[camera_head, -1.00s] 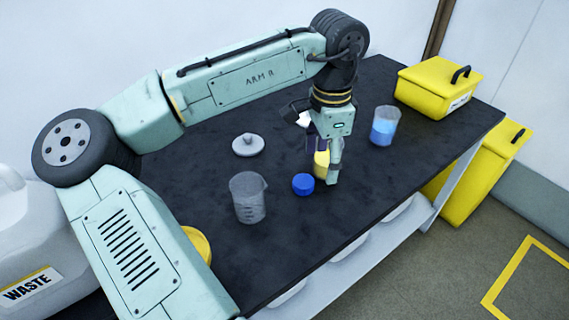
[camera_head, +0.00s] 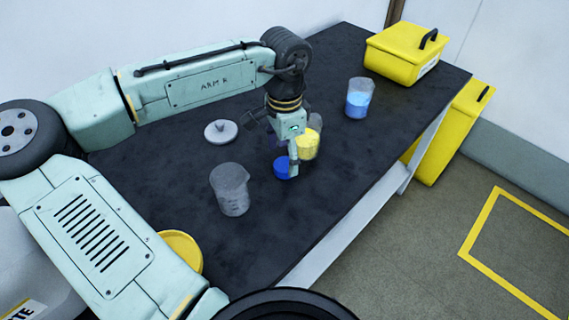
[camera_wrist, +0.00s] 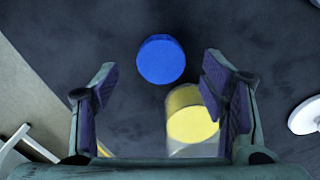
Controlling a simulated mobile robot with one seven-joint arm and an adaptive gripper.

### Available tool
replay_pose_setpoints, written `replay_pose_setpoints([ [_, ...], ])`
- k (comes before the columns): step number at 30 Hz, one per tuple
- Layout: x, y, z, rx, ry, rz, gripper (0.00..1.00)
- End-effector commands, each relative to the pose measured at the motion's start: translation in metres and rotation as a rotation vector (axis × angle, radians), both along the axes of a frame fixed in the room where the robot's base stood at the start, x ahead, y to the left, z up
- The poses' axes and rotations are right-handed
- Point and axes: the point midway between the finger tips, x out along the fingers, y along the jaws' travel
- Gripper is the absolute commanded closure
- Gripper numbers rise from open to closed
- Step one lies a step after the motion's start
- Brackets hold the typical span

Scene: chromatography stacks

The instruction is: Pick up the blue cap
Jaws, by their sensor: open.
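The blue cap (camera_head: 282,169) lies on the black table, partly hidden by a finger of my gripper (camera_head: 288,158) in the head view. In the wrist view the whole round blue cap (camera_wrist: 161,60) shows, just ahead of the gap between my fingertips (camera_wrist: 158,82) and roughly centred. My gripper is open, with nothing held. I cannot tell its exact height above the table.
A clear beaker with yellow contents (camera_head: 309,145) stands close to the cap; in the wrist view it (camera_wrist: 192,118) is beside my right finger. An empty beaker (camera_head: 231,190), a grey lid (camera_head: 221,132), a blue-liquid beaker (camera_head: 359,98) and a yellow box (camera_head: 400,52) stand around.

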Motion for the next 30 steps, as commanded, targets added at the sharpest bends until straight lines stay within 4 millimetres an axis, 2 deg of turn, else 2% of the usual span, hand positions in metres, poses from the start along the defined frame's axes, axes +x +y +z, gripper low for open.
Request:
replay_pose_setpoints([
  [6, 0.001, 0.000, -0.027, 0.001, 0.000, 0.000, 0.34],
  [14, 0.001, 0.000, -0.032, 0.000, -0.001, 0.000, 0.34],
  [30, 0.001, 0.000, -0.032, 0.000, 0.000, 0.000, 0.68],
])
